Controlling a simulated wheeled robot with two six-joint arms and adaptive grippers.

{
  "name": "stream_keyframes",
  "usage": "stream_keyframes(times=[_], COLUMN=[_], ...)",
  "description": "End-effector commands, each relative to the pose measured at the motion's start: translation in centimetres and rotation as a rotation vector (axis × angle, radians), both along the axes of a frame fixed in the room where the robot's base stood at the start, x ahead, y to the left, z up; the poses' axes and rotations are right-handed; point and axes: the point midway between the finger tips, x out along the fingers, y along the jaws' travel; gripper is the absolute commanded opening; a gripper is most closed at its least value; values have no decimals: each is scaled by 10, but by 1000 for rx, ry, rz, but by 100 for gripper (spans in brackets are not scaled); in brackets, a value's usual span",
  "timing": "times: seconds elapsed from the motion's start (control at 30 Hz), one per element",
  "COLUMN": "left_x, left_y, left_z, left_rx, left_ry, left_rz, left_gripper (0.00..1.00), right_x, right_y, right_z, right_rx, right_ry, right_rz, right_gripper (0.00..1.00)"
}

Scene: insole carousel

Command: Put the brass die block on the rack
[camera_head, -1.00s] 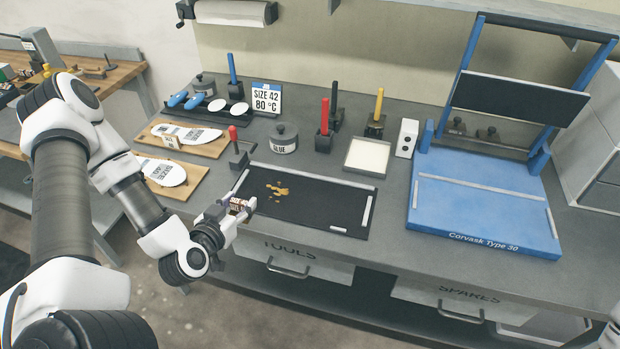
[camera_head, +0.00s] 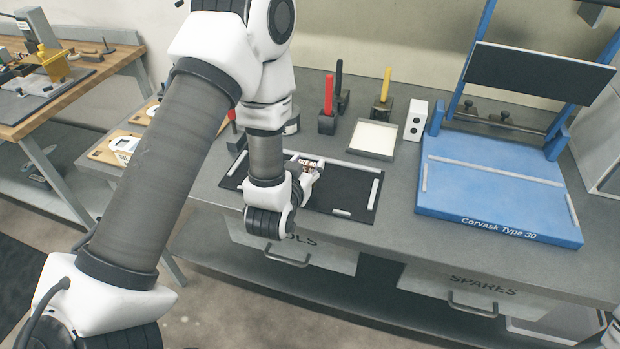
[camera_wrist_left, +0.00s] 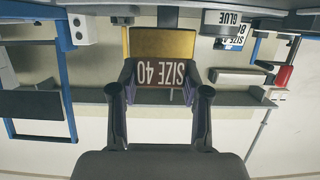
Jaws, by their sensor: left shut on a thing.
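My left gripper (camera_head: 310,169) is shut on the brass die block (camera_head: 309,162), above the black work mat (camera_head: 345,189) on the grey bench. In the left wrist view, which is upside down, the block (camera_wrist_left: 163,44) shows a yellow brass face and a brown "SIZE 40" face between the two fingers (camera_wrist_left: 160,95). In the head view only a small part of the block shows past the fingers. I cannot tell which thing is the rack.
A red-handled tool (camera_head: 326,112), a yellow-handled tool (camera_head: 384,95), a white-filled tray (camera_head: 373,138) and a white box (camera_head: 415,120) stand behind the mat. The blue press (camera_head: 490,190) is at right. My left arm hides part of the bench, including most of the glue pot.

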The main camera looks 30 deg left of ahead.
Motion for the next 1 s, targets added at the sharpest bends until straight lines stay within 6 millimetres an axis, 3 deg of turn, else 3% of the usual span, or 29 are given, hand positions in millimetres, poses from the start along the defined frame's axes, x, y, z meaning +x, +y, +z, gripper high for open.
stream_keyframes(times=[0.07,0.27,0.6,0.63,0.7,1.0], left_x=[7,6,6,6,6,6], left_y=[-8,-6,-6,-6,-6,-6], left_z=[1,-34,-41,-41,-40,-38], left_rx=[2,-2,-1,-1,-1,-1], left_ry=[-2,2,0,1,1,1], left_rz=[-5,-1,-1,-1,-1,-1], left_gripper=[0,0,0,50,72,72], right_x=[0,0,0,0,0,0], right_y=[0,0,0,0,0,0], right_z=[4,9,4,4,5,6], right_rx=[0,0,0,0,0,0], right_ry=[1,1,1,1,1,1], right_rz=[0,0,0,0,0,0], right_gripper=[40,40,40,40,40,40])
